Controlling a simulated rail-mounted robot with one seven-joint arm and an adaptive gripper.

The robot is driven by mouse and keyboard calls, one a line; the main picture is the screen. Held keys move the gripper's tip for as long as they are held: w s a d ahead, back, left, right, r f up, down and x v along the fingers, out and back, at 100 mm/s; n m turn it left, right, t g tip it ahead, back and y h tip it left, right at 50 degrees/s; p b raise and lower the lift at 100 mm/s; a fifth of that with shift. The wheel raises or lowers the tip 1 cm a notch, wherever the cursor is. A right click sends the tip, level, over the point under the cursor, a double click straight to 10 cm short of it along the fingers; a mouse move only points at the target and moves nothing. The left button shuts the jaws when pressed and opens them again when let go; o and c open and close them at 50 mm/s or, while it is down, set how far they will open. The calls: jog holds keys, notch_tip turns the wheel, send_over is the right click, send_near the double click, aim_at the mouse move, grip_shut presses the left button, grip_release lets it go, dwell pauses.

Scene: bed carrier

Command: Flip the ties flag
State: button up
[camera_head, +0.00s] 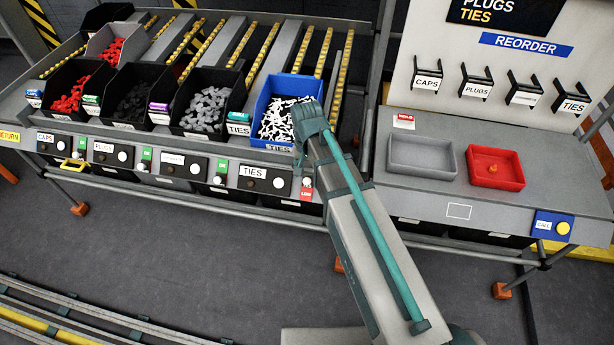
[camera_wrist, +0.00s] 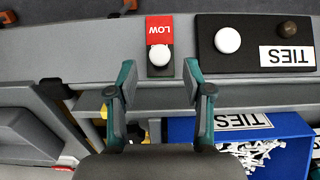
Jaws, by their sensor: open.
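The ties flag (camera_head: 306,188) is a small plate showing red at the right end of the TIES panel (camera_head: 264,179). In the wrist view the flag (camera_wrist: 159,30) reads LOW on red, with a white round knob (camera_wrist: 159,54) on its dark base. My gripper (camera_wrist: 159,82) is open and empty, its two teal fingers to either side of the line to the knob and just short of it. In the head view my gripper (camera_head: 303,150) is over the blue ties bin's front right corner, partly hiding the area above the flag.
The blue bin (camera_head: 262,101) holds white ties. Black bins (camera_head: 180,105) with red, dark and grey parts stand to its left. Other panels to the left have green flags (camera_head: 222,165). A grey tray (camera_head: 421,142) and a red tray (camera_head: 517,155) are on the right bench.

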aim_at(307, 180)
jog(key=shift+f, duration=1.8)
grip_shut()
jog(key=shift+s, duration=0.1)
